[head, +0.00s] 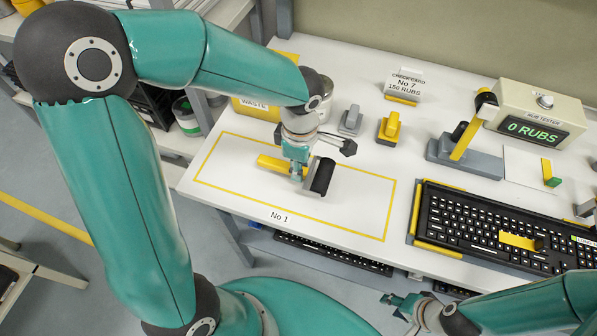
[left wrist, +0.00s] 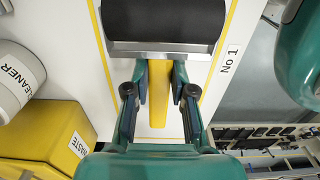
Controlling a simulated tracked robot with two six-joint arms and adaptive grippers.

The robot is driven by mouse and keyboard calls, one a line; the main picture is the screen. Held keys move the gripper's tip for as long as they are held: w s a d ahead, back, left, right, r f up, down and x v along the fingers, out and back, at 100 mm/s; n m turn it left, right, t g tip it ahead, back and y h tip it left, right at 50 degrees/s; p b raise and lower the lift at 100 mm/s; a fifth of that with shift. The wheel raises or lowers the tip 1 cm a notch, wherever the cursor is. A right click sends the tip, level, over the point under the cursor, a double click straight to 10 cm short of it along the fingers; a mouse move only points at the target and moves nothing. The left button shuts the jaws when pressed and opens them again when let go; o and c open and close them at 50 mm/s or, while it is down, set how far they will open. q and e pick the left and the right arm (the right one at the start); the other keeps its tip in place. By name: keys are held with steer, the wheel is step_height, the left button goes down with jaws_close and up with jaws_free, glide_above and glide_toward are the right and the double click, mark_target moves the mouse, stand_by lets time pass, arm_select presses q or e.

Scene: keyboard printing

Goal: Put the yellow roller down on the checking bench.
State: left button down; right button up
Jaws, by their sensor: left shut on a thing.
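The yellow roller has a yellow handle (head: 270,163) and a wide black roller head (head: 321,176) in a metal frame. My left gripper (head: 298,168) is shut on its handle, inside the yellow outline marked No 1 on the white bench (head: 232,176). I cannot tell whether the roller touches the bench top or hangs just above it. In the left wrist view the handle (left wrist: 158,105) lies between my left fingers (left wrist: 159,82), with the black head (left wrist: 160,20) beyond the fingertips. My right gripper (head: 405,303) is low, in front of the bench; its jaw state is unclear.
A yellow waste bin (head: 257,108) and cleaner container (left wrist: 15,85) are near the outline's left end. A grey stamp-like block (head: 351,120), a yellow one (head: 389,129), the rub tester (head: 528,115) and a black keyboard (head: 480,222) stand right. The outline is otherwise clear.

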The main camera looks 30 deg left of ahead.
arm_select(q)
steer(key=shift+f, duration=1.75)
steer(key=c, duration=1)
jaws_free()
step_height(320, 180, up, 12)
steer(key=shift+d+r, duration=0.1)
steer(key=shift+s, duration=0.1)
